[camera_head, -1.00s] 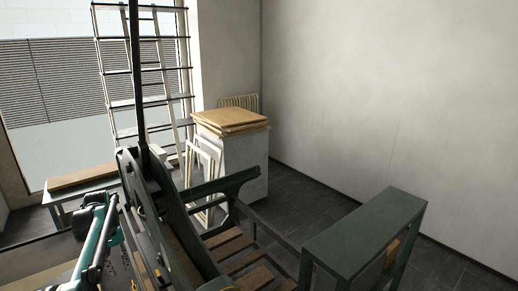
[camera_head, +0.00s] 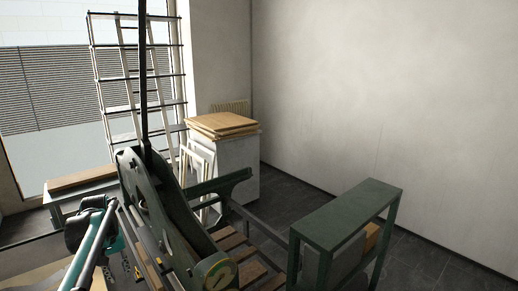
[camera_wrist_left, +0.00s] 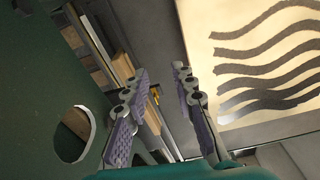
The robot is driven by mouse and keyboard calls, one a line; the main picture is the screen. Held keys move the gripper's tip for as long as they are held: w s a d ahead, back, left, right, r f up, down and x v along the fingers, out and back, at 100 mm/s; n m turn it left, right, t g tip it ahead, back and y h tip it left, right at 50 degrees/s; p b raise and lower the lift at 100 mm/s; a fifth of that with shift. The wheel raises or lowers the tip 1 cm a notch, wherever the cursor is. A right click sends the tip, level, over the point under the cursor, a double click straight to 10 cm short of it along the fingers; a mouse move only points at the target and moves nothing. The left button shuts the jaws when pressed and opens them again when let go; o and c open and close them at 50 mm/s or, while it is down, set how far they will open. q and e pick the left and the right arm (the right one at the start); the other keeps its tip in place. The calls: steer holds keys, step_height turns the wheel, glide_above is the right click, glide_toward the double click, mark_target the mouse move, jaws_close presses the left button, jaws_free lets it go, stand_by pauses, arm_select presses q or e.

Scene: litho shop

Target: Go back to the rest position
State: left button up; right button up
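My left arm (camera_head: 92,240) comes in at the lower left of the head view, beside the dark green press (camera_head: 165,215). Its fingers are hard to make out there. In the left wrist view my left gripper (camera_wrist_left: 160,72) has its two purple-padded fingers apart, with nothing between them. A dark green panel with a round hole (camera_wrist_left: 45,95) is close on the left of that view. A sheet with wavy black stripes (camera_wrist_left: 270,65) lies at the right, apart from the fingers. My right gripper is not in view.
A dark green bench (camera_head: 345,215) stands to the right of the press. A stack of boards lies on a pale cabinet (camera_head: 238,165) behind it. A low table (camera_head: 85,185) is at the left by the window. Dark floor (camera_head: 420,262) shows near the wall.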

arm_select(q)
steer(key=s+d+r+m+t+b, duration=0.1)
steer(key=s+d+m, duration=0.1)
steer(key=s+d, duration=0.45)
steer(key=s+d+r+m+t+b, duration=0.15)
steer(key=s+d, duration=0.25)
steer(key=d, duration=0.5)
steer(key=s+d+f+m+t, duration=0.1)
steer(key=s+d+f+t, duration=0.1)
steer(key=s+d+f, duration=0.2)
steer(key=s+d+f+m+t+b, duration=0.1)
steer(key=s+d+f, duration=0.3)
steer(key=s, duration=0.5)
steer(key=d+m, duration=0.1)
steer(key=d, duration=0.1)
steer(key=shift+d+f+t, duration=0.2)
steer(key=shift+d+t, duration=0.15)
